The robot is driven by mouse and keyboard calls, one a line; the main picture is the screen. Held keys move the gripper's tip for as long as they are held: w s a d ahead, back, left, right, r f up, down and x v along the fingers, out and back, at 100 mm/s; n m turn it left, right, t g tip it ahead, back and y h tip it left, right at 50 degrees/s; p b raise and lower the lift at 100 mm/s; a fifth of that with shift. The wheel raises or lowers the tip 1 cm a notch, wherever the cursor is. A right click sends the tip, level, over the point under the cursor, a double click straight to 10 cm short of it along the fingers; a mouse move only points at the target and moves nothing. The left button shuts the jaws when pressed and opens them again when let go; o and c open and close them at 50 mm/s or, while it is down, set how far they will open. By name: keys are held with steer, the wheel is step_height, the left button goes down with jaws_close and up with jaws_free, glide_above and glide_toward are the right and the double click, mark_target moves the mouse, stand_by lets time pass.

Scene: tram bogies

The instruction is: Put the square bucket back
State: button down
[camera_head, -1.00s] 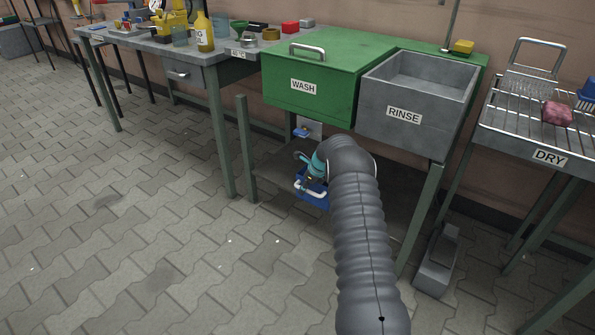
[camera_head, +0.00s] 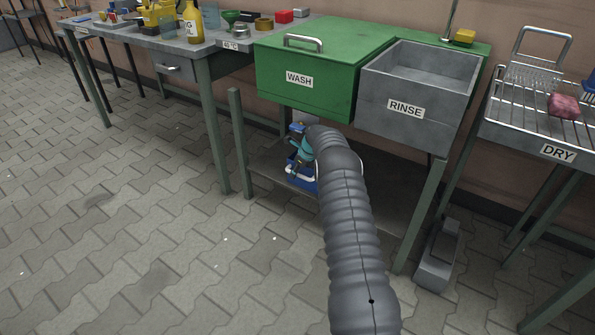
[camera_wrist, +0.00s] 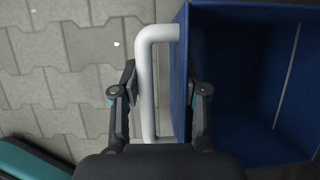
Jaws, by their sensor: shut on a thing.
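The square bucket is blue with a pale grey handle. In the head view the bucket (camera_head: 301,178) shows partly behind my arm, low under the wash basin, at the shelf between the table legs. In the wrist view its open, empty inside (camera_wrist: 245,75) fills the right half. My gripper (camera_wrist: 160,95) is shut on the handle (camera_wrist: 147,75), with one finger on each side of the grip bar. In the head view my gripper (camera_head: 300,148) is mostly hidden by my arm. Whether the bucket touches the shelf cannot be told.
The lower shelf (camera_head: 268,168) lies below the green wash basin (camera_head: 310,75) and the grey rinse basin (camera_head: 415,95). Green table legs (camera_head: 237,140) stand close to the bucket. A grey pedal-like block (camera_head: 437,255) is on the floor at right. The paved floor at left is clear.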

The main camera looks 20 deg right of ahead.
steer(key=shift+f, duration=0.1)
steer(key=c, duration=0.6)
jaws_free()
steer(key=s+d+r, duration=0.1)
steer(key=s+d, duration=0.6)
steer(key=s, duration=0.3)
steer(key=shift+s+r+b, duration=0.15)
steer(key=shift+r+b, duration=0.05)
steer(key=shift+b, duration=0.15)
steer(key=shift+o, duration=0.2)
steer(key=o, duration=0.6)
steer(key=shift+c, duration=0.2)
